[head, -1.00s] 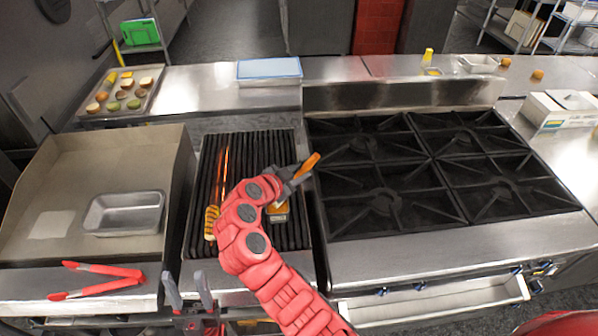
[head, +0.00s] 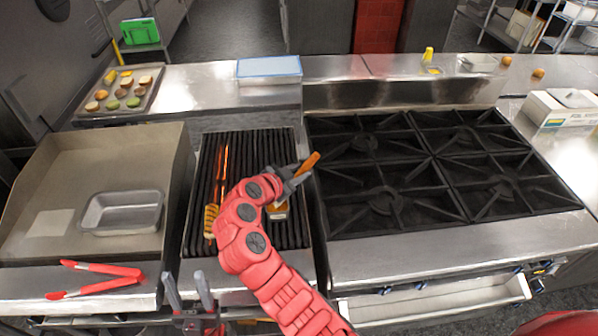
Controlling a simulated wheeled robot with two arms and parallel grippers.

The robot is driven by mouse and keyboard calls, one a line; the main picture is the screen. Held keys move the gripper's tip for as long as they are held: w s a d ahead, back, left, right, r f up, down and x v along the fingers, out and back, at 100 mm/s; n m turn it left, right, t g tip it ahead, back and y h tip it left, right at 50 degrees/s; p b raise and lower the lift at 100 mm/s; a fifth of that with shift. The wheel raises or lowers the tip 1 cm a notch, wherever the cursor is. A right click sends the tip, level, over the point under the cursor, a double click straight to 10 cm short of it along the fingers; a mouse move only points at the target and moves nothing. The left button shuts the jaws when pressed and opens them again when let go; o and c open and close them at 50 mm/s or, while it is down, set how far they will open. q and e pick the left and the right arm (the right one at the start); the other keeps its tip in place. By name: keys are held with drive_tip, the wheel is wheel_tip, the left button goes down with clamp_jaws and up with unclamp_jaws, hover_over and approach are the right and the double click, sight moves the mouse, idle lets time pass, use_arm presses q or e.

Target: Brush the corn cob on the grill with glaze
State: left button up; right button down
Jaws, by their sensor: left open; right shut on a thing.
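The corn cob (head: 210,222) lies on the left part of the dark grill grate (head: 232,150), close to the left side of my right wrist, which may hide part of it. My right gripper (head: 292,177) is above the right part of the grill, shut on a brush. The brush's orange-brown handle (head: 312,160) sticks out up and right. Its lower end (head: 278,212) shows below the wrist, over the grate and apart from the cob. My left gripper (head: 190,291) is open and empty at the front edge of the grill. I cannot clearly make out the glaze.
A metal pan (head: 122,212) sits on the griddle at left, with red tongs (head: 98,278) on its front ledge. A burner stove (head: 385,200) is at right. A tray of food (head: 145,98) and a blue-topped container (head: 268,68) stand on the back counter.

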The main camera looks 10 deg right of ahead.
drive_tip(key=shift+f+b, duration=0.3)
drive_tip(key=shift+b, duration=0.05)
idle(0.7)
drive_tip(key=shift+f+b, duration=0.1)
drive_tip(key=shift+b, duration=0.75)
idle(1.8)
idle(0.5)
wheel_tip(320, 180, up, 2)
drive_tip(key=shift+r, duration=2.6)
